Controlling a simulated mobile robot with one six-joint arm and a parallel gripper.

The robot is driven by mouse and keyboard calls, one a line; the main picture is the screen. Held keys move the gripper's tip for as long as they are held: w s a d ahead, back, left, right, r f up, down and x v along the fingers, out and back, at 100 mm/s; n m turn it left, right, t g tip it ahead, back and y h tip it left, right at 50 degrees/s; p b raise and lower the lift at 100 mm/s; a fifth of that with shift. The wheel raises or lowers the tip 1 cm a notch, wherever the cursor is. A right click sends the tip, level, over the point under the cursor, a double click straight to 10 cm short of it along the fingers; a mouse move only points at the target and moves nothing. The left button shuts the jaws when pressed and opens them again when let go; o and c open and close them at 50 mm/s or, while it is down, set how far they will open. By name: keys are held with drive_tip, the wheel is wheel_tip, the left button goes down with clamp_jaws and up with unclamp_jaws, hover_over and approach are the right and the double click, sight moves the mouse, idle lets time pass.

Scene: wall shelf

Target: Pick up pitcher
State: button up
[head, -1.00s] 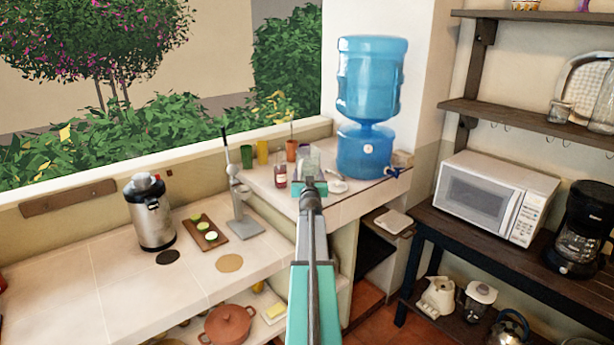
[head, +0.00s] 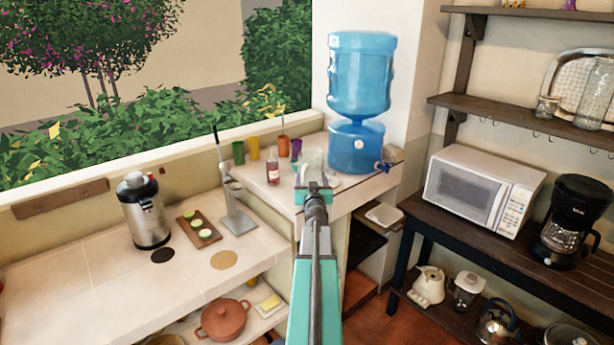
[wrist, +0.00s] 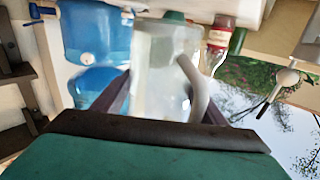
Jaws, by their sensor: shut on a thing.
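The pitcher (wrist: 160,75) is clear, with a pale curved handle (wrist: 197,88) on its right side in the wrist view. It stands between my two dark gripper fingers (wrist: 160,100), which are shut on it. In the head view my teal gripper (head: 314,188) is at the corner counter, and the pitcher shows faintly just beyond it (head: 311,160), partly hidden by it. I cannot tell whether the pitcher's base touches the counter.
A blue water dispenser (head: 357,110) stands close at the right. A microwave (head: 483,188) sits on the shelf at right.

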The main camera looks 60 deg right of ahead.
sight(319, 179)
drive_tip(key=shift+s+a+r+p, duration=0.1)
drive_tip(key=shift+s+a, duration=0.5)
drive_tip(key=shift+s, duration=0.45)
drive_tip(key=shift+s+a+r+p, duration=0.15)
drive_tip(key=shift+s+a, duration=0.4)
drive_tip(key=shift+s, duration=0.45)
drive_tip(key=shift+s+a+r+p, duration=0.1)
drive_tip(key=shift+s+a, duration=0.5)
drive_tip(key=shift+s, duration=0.45)
drive_tip(key=shift+w+a, duration=0.1)
